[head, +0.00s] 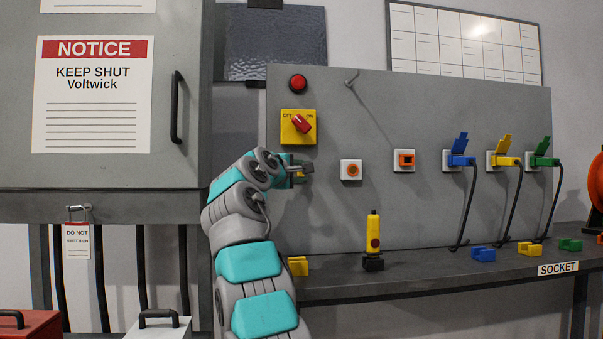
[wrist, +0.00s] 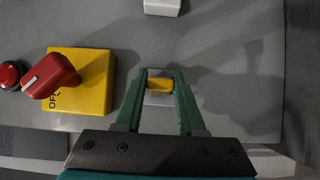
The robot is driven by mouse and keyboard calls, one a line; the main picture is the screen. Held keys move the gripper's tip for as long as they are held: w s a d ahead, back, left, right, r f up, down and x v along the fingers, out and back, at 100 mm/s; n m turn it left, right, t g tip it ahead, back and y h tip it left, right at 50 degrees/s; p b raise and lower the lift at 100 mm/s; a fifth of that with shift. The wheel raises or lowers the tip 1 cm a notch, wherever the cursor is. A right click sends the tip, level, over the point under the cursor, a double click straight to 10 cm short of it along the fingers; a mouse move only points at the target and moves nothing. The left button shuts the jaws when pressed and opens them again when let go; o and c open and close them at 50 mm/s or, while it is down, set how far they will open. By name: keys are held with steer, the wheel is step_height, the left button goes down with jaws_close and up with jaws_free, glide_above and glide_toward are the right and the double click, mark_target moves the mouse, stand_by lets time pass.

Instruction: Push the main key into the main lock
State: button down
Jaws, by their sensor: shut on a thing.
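My gripper (head: 300,172) is in front of the grey panel, below the yellow OFF/ON switch. In the wrist view its two green fingers (wrist: 160,84) are closed on a small yellow block, which looks like the main key (wrist: 159,85). A pale square plate (wrist: 157,99), which looks like the main lock, shows just behind the key. The key lines up with the plate, but I cannot tell whether it touches or has entered it. In the head view my gripper hides this plate, and only a little of the yellow key shows.
The yellow switch (head: 298,127) with its red knob and a red light (head: 298,83) are above my gripper. A white socket with an orange centre (head: 351,170) is to its right. A yellow handset (head: 373,232) stands on the bench (head: 420,277). Cabled plugs hang farther right.

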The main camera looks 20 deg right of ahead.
steer(key=shift+r, duration=0.1)
steer(key=shift+c, duration=0.2)
jaws_free()
stand_by(0.4)
steer(key=shift+o, duration=0.2)
